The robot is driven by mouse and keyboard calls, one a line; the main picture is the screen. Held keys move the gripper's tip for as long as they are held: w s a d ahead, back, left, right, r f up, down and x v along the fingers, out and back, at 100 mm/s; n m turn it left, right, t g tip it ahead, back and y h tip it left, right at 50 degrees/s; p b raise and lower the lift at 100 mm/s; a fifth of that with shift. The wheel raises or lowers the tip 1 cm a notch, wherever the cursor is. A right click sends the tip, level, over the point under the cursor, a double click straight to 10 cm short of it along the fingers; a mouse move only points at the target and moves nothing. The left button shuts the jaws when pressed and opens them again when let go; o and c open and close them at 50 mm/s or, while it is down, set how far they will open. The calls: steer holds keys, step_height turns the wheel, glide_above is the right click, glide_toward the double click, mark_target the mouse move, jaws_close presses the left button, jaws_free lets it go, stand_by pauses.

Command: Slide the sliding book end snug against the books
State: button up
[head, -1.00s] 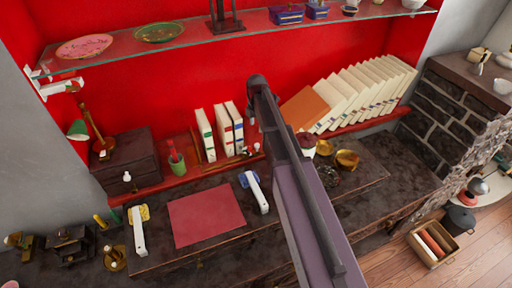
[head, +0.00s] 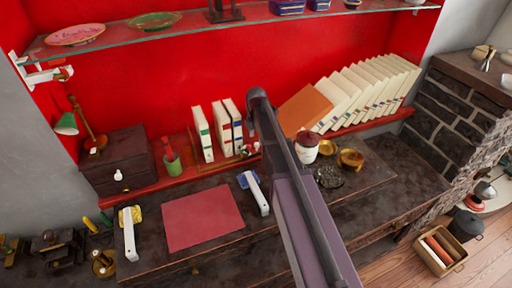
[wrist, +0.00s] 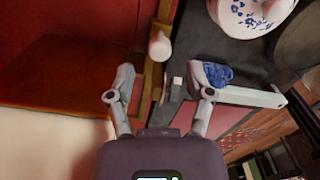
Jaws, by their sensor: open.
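Several upright white books (head: 203,133) stand in a low wooden rack (head: 228,160) on the red ledge, left of my arm. The sliding book end is not clearly made out in the head view; my arm covers the rack's right end. In the wrist view a reddish-brown wooden panel (wrist: 60,65) lies at left, with a brass-coloured strip and a pale rounded knob (wrist: 160,47) just ahead. I cannot tell whether these belong to the book end. My gripper (wrist: 163,75) is open and empty, its fingers on either side of the strip. A cream surface (wrist: 45,145) fills the lower left.
Leaning cream books (head: 360,95) and an orange one (head: 303,110) stand at right. A white jar (head: 307,148) and brass bowls (head: 350,158) sit near my arm. A white-handled brush (head: 254,193) lies beside a red mat (head: 203,217). A glass shelf (head: 200,34) crosses above.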

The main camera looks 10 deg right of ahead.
mark_target(256, 144)
steer(key=shift+f+b, duration=1.3)
steer(key=shift+f, duration=0.25)
steer(key=shift+c, duration=0.2)
jaws_close()
